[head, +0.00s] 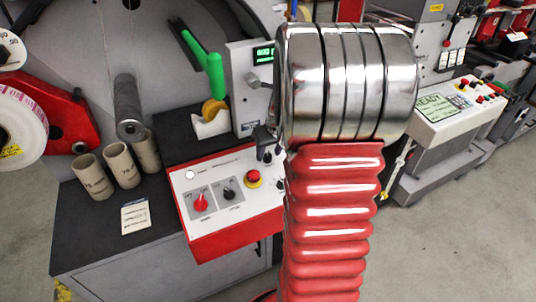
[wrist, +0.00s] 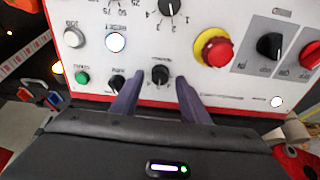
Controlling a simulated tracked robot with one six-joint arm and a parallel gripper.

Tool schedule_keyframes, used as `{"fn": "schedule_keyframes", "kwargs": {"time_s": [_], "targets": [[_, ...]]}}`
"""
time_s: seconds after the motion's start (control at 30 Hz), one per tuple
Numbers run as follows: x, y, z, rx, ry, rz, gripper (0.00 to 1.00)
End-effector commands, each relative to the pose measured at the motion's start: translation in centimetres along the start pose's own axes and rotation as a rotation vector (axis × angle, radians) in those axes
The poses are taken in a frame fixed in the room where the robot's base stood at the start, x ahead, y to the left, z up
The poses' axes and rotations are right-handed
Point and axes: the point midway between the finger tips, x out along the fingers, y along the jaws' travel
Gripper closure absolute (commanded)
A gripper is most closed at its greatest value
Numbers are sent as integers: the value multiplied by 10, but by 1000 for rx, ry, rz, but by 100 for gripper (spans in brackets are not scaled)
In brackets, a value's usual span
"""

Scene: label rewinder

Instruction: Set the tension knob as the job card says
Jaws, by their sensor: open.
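In the wrist view my gripper (wrist: 158,77) is open, its two dark fingers on either side of a small black knob (wrist: 160,75) low on the white panel; contact cannot be told. Above it is a black knob (wrist: 168,6) with a numbered scale showing 1, 2 and 3. To its left a dial (wrist: 115,5) marked 25, 50, 75 and 100 is cut by the frame's top. Which knob is for tension I cannot read. In the head view a small white card (head: 135,217) lies on the dark bench top; its text is too small to read.
In the wrist view a red emergency stop (wrist: 217,52), a black selector (wrist: 270,45) and a green button (wrist: 82,78) surround the fingers. In the head view, cardboard cores (head: 122,165) stand left of the red-edged control box (head: 220,245). My arm hides its right part.

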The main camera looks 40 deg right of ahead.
Motion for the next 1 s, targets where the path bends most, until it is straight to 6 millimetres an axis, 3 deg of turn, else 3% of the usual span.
{"fn": "schedule_keyframes", "kwargs": {"time_s": [0.2,0.5,1.0], "targets": [[14,0,0,0,0,0,59],[14,0,0,1,0,0,59],[14,0,0,1,0,0,94]]}}
